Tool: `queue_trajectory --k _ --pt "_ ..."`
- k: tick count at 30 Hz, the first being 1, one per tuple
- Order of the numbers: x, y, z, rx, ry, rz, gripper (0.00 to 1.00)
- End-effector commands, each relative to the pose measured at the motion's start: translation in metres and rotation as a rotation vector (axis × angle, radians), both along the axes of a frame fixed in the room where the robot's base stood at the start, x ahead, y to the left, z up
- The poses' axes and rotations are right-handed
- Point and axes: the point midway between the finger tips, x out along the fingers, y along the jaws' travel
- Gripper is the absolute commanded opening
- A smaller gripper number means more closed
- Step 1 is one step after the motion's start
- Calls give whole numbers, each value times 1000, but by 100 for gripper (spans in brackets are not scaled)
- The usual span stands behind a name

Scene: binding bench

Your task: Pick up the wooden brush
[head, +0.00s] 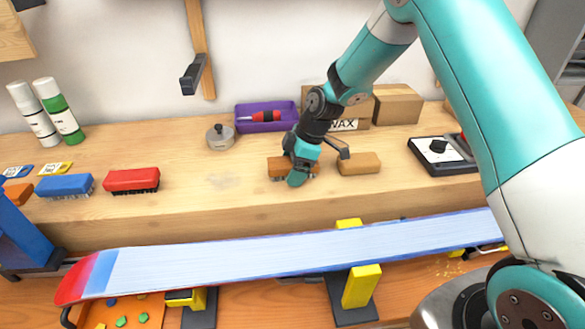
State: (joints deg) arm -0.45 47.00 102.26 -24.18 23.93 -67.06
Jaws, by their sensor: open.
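The wooden brush (278,168) lies on the wooden bench top with its dark bristles down. My gripper (298,170) is over it, pointing down, and covers its middle and part of its right side. The gripper is open.
A plain wooden block (359,164) lies close to the right. A purple tray (243,123) with a red screwdriver and a WAX box (352,124) stand behind. Red (132,179) and blue (64,185) brushes lie left. A ski (300,249) spans the front.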

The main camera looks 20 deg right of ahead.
Motion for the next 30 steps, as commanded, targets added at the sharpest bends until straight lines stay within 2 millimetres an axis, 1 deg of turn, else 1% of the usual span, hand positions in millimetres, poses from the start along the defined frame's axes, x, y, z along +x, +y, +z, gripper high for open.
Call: queue_trajectory --k 8,9,11,12,14,15,16,17,25,30 --pt "0 0 0 0 0 0 85" --pt "0 0 0 0 0 0 83" --pt "0 0 0 0 0 0 69" --pt "0 0 0 0 0 0 60" --pt "0 0 0 0 0 0 46" --pt "0 0 0 0 0 0 37" --pt "0 0 0 0 0 0 30" --pt "0 0 0 0 0 0 29" --pt "0 0 1 0 -1 0 29" --pt "1 0 9 1 -2 0 29"
